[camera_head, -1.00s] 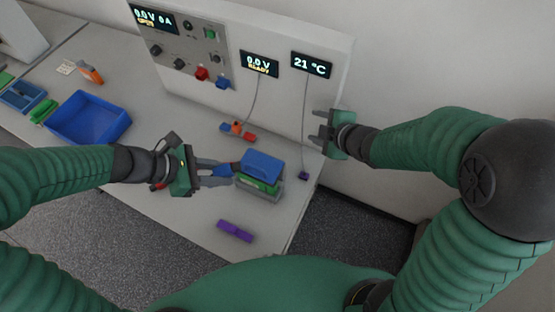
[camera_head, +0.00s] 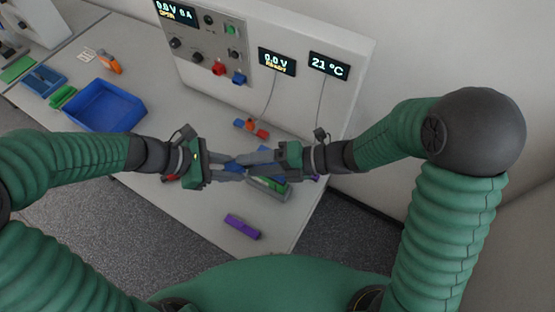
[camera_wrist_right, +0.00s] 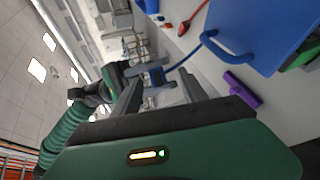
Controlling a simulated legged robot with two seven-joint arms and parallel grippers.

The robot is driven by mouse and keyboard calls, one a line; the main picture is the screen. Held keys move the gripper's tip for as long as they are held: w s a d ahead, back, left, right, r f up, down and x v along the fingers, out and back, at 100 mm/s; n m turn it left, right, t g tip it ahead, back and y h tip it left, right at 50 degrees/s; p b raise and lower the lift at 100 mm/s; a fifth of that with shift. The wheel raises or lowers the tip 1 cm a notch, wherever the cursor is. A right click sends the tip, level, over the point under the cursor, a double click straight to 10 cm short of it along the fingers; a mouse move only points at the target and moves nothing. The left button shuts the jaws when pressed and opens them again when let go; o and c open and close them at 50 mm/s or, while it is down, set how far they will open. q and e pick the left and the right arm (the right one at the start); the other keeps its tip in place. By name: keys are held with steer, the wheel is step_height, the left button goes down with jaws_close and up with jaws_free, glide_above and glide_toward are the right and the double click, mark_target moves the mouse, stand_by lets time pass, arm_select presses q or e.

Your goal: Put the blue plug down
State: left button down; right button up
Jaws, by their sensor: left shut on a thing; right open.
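My left gripper (camera_head: 228,167) is shut on the blue plug (camera_wrist_right: 157,76), held above the bench; fingers mostly hide the plug in the head view. A blue lead (camera_wrist_right: 182,61) runs from it in the right wrist view. My right gripper (camera_head: 256,162) is open, its fingers facing the left gripper's close by. I cannot tell whether they touch the plug. The battery pack, with blue top (camera_wrist_right: 262,35) and grey base (camera_head: 268,191), stands under the right gripper, partly covered by it.
A purple block (camera_head: 242,226) lies near the bench's front edge. A red and blue clip (camera_head: 251,127) lies behind the grippers. A blue tray (camera_head: 98,119) stands at the left. The cycler panel (camera_head: 225,45) has red and blue sockets.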

steer(key=shift+x, duration=1.4)
steer(key=shift+c, duration=0.4)
steer(key=c, duration=1)
steer(key=o, duration=1.1)
steer(key=shift+d, duration=0.1)
